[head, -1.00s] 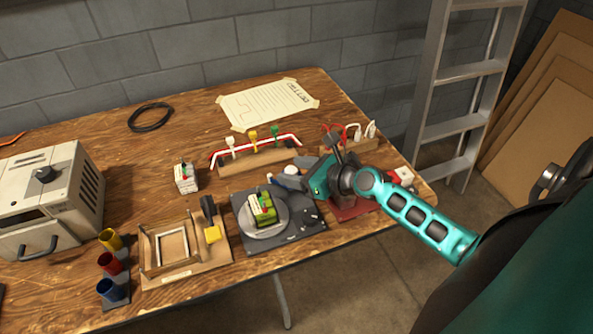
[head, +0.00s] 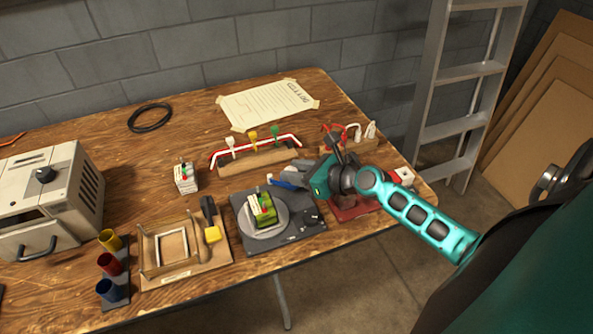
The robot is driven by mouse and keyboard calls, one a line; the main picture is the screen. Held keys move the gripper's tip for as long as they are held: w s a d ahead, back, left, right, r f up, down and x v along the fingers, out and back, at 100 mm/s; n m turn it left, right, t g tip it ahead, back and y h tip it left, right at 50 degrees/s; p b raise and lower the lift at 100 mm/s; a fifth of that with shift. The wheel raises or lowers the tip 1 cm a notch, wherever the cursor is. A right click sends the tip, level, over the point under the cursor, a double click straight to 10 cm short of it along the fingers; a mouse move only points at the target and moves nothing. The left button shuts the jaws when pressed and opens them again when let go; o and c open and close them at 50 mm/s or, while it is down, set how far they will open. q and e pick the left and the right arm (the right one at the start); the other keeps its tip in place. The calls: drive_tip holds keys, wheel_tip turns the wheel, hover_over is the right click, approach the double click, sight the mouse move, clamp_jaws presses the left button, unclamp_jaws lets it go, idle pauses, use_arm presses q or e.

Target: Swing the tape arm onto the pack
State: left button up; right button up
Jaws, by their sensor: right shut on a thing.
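The pack (head: 262,209), green with a pale label and a small red part on top, sits on the round grey plate of a dark turntable base (head: 298,237). My right gripper (head: 302,175) is just beyond the base's far right corner, pointing left. It is shut on what appears to be the tape arm (head: 286,183), which shows as a short blue piece with a pale end towards the pack. The fingers hide much of it. The visible part is behind and right of the pack, and I see no contact between them. My left gripper is out of view.
A black knob (head: 311,217) stands on the base. Behind is a wooden rack (head: 250,161) with coloured plugs. A red tray (head: 350,211) lies under my right arm. A second pack (head: 185,178) stands back left.

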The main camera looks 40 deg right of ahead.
drive_tip(key=shift+w+d+f+n+g+y+b, duration=0.15)
drive_tip(key=shift+n+g+y+b, duration=0.45)
drive_tip(key=shift+n+y+b, duration=0.6)
drive_tip(key=shift+d+n+g+y+b, duration=0.15)
drive_tip(key=shift+n+g+y+b, duration=0.4)
drive_tip(key=shift+n+y, duration=0.2)
drive_tip(key=shift+w+d+n+g+y+b, duration=0.15)
drive_tip(key=shift+n+g+y+b, duration=0.2)
drive_tip(key=shift+n+g+y, duration=0.4)
drive_tip(key=n+g+y+b, duration=0.1)
drive_tip(key=n+g, duration=0.1)
drive_tip(key=shift+w+n+y, duration=0.15)
drive_tip(key=shift+n+y, duration=0.25)
drive_tip(key=n+g+y+b, duration=0.1)
drive_tip(key=n+g+b, duration=0.1)
drive_tip(key=n+g, duration=0.1)
drive_tip(key=shift+w+g, duration=0.15)
drive_tip(key=shift+g, duration=0.25)
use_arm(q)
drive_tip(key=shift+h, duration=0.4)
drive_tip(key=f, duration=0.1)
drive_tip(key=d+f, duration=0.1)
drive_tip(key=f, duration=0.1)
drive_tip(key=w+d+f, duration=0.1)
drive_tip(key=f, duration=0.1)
use_arm(e)
drive_tip(key=shift+n+g, duration=0.3)
use_arm(q)
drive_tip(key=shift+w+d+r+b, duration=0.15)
drive_tip(key=shift+b, duration=0.15)
